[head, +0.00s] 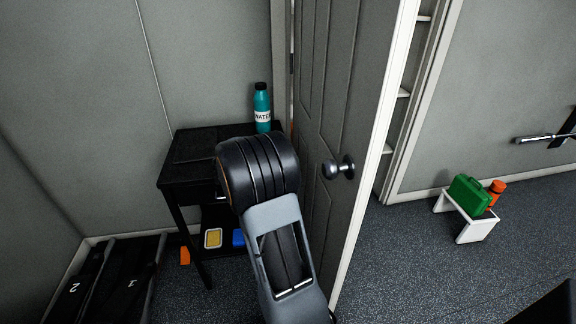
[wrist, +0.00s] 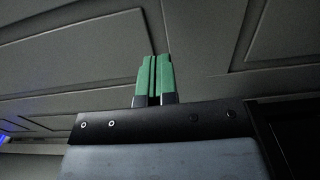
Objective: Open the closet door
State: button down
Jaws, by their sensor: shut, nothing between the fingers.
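The closet door (head: 345,85) is a dark grey panelled door with a white edge. It stands open in the head view, with a gap between its edge and the frame on the right. Its round metal knob (head: 338,168) faces the room, and nothing holds it. Grey door panelling (wrist: 70,50) fills much of the wrist view. My gripper (wrist: 155,62) shows there with its green fingers shut together and empty, pointing at the panelling; I cannot tell whether they touch it. In the head view my arm hides the gripper and the door's lower left part.
A black side table (head: 190,152) with a teal water bottle (head: 262,108) stands left of the door. White closet shelves (head: 403,93) show through the gap.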

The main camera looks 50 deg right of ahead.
aim_at(334, 158)
jog(key=x, duration=1)
jog(key=shift+s, duration=0.1)
